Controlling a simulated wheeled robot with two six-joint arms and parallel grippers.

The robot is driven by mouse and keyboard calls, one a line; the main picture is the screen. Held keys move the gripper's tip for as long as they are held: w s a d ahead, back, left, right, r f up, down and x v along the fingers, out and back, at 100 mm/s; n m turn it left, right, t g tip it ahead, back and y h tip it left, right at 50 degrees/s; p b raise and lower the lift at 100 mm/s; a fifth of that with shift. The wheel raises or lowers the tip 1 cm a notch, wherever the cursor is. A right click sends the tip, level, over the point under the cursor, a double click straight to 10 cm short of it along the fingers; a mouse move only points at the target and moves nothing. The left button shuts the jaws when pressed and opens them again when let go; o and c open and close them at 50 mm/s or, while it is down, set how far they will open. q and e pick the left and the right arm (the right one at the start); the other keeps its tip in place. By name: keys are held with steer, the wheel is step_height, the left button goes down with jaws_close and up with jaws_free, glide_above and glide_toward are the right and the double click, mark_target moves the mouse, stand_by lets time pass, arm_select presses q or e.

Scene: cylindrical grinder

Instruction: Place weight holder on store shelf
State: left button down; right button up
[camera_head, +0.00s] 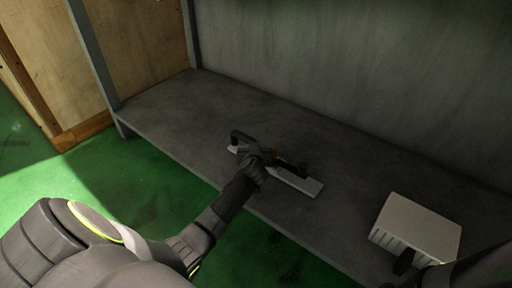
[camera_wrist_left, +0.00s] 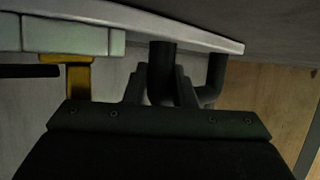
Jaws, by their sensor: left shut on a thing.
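The weight holder (camera_head: 306,184) is a flat, pale bar with a dark handle. It is at the grey store shelf (camera_head: 190,110), near its front edge; I cannot tell if it rests fully on the surface. My left gripper (camera_head: 262,156) is shut on the handle, and the gripper and arm hide the bar's middle. In the left wrist view, the fingers (camera_wrist_left: 160,88) close around a dark post (camera_wrist_left: 162,58) below the pale bar (camera_wrist_left: 190,28).
A white box-like thing with a ribbed side (camera_head: 420,225) stands on the shelf at the right. A grey upright (camera_head: 95,55) stands at the shelf's left front. A grey wall closes the back. The shelf's left part is clear. The floor (camera_head: 120,195) is green.

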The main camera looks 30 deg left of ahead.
arm_select(q)
steer(key=shift+w+r, duration=0.1)
steer(key=shift+r, duration=0.1)
steer(key=shift+f, duration=0.1)
steer(key=c, duration=1.6)
jaws_free()
steer(key=shift+f, duration=0.2)
steer(key=o, duration=0.4)
steer(key=shift+r, duration=0.1)
